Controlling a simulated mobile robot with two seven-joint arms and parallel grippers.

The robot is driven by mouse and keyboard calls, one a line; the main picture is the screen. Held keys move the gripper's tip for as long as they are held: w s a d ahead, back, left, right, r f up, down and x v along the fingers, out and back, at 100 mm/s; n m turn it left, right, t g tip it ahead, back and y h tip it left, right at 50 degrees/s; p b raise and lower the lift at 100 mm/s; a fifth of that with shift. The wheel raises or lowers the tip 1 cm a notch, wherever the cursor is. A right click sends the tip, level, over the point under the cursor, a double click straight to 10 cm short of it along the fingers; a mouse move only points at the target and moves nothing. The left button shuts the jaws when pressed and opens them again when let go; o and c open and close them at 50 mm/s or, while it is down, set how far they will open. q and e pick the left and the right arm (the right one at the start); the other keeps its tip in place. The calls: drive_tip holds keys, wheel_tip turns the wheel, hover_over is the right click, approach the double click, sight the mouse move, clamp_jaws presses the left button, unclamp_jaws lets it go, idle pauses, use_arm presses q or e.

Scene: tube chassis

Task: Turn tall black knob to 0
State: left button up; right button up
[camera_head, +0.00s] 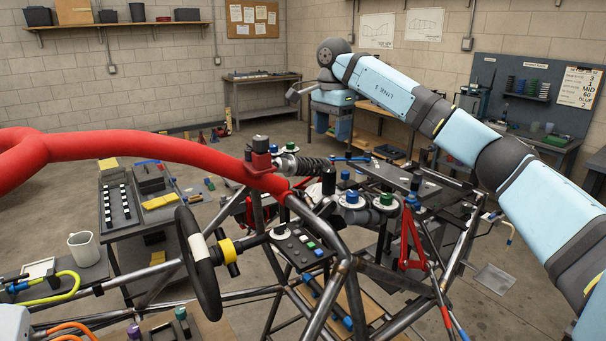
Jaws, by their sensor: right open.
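My right arm reaches in from the right and bends down at the upper middle. My left gripper is not in view.
A red padded tube (140,148) crosses the left side. A steering wheel (199,262) and a button panel (302,246) are nearer. Floor shows around the chassis.

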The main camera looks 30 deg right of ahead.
sight(329, 170)
wheel_tip(329, 170, down, 14)
drive_tip(key=shift+w+r+p, duration=0.15)
drive_tip(key=shift+r+p, duration=0.1)
drive_tip(key=shift+p, duration=0.35)
drive_tip(key=shift+c, duration=0.2)
drive_tip(key=c, duration=0.9)
